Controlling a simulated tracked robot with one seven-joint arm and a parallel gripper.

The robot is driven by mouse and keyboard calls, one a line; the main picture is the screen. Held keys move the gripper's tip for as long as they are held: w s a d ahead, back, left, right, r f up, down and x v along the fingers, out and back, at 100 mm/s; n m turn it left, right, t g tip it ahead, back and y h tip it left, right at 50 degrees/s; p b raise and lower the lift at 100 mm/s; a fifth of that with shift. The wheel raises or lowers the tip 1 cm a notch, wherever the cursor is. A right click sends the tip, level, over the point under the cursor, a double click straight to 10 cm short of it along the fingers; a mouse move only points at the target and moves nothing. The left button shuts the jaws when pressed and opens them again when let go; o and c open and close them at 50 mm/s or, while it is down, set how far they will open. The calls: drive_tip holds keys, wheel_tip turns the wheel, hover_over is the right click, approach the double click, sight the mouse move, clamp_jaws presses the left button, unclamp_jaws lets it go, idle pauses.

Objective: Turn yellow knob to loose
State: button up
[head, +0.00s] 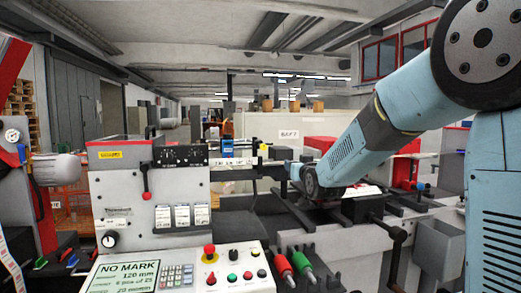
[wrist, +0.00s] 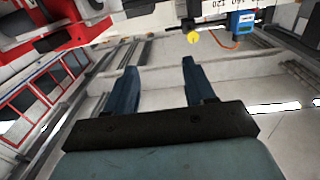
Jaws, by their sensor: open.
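The yellow knob (wrist: 193,38) is small and round and shows near the top of the wrist view, close to a scale strip and a blue box (wrist: 243,22). In the head view, a small yellow spot that looks like the knob (head: 264,147) sits right of the scale strip. My gripper (wrist: 160,68) is open, with two dark blue fingers apart and nothing between them. The knob lies beyond the right finger's tip, apart from it. Which way the knob is turned is too small to tell. In the head view, my arm reaches in from the right and hides most of the gripper.
A grey machine cabinet (head: 150,200) stands left, with a control panel (head: 180,272) in front. Red and green handles (head: 293,263) stick up near the front middle. A crank (head: 397,240) is at the right. Dark rails and bars lie around the arm's end.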

sight(263, 149)
drive_tip(key=w+a+f+t+y, duration=0.2)
drive_tip(key=w+a+t, duration=0.2)
drive_tip(key=w+a, duration=0.3)
drive_tip(key=shift+n, duration=0.3)
drive_tip(key=x, duration=0.4)
drive_tip(key=a+x, duration=0.1)
drive_tip(key=x, duration=0.8)
drive_tip(key=shift+s+a, duration=0.2)
clamp_jaws()
drive_tip(key=shift+s+a+r, duration=0.1)
drive_tip(key=shift+a, duration=0.3)
drive_tip(key=shift+d+n+y, duration=0.25)
drive_tip(key=shift+n+y, duration=0.05)
drive_tip(key=shift+n, duration=0.1)
